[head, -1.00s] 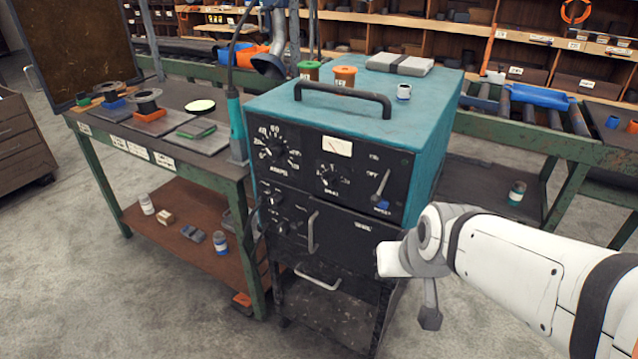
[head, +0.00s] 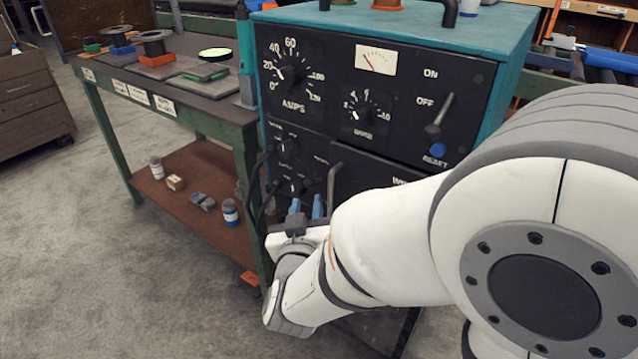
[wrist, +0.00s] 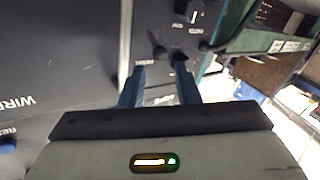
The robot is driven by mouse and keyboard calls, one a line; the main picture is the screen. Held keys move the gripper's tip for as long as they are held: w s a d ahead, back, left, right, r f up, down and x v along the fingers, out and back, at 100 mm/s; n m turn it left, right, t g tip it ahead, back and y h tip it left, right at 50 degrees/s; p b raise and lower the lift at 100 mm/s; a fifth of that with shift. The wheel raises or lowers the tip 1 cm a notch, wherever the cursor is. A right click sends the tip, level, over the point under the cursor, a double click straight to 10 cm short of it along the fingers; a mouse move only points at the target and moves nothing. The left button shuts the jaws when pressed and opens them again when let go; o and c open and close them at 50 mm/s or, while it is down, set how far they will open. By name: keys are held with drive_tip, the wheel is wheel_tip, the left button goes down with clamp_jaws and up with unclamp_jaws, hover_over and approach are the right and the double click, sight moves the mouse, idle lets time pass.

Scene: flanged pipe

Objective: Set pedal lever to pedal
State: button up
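The teal and black welding machine (head: 345,75) fills the middle of the head view. Its lower left control panel (head: 310,160) carries small dark knobs or levers with tiny labels. In the wrist view, a small dark lever (wrist: 180,56) and a dark knob (wrist: 159,51) show just beyond my fingertips. I cannot tell which is the pedal lever or read its setting. My gripper (head: 306,203) is in front of this panel, blue fingers pointing at it. In the wrist view, my gripper (wrist: 160,73) is open, with nothing seen between the fingers. Contact cannot be told.
A door handle (head: 333,190) stands out right of the small panel. An ON/OFF lever (head: 440,118) and a blue reset button (head: 438,149) are farther right. A green-framed workbench (head: 215,105) with spools stands to the left. Grey floor (head: 120,290) is open at lower left.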

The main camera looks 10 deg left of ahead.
sight(310, 186)
drive_tip(key=w, duration=0.2)
drive_tip(key=w+a+b, duration=0.1)
drive_tip(key=w, duration=0.4)
drive_tip(key=shift+w+a, duration=0.15)
drive_tip(key=shift+w, duration=0.2)
clamp_jaws()
drive_tip(key=shift+r, duration=0.1)
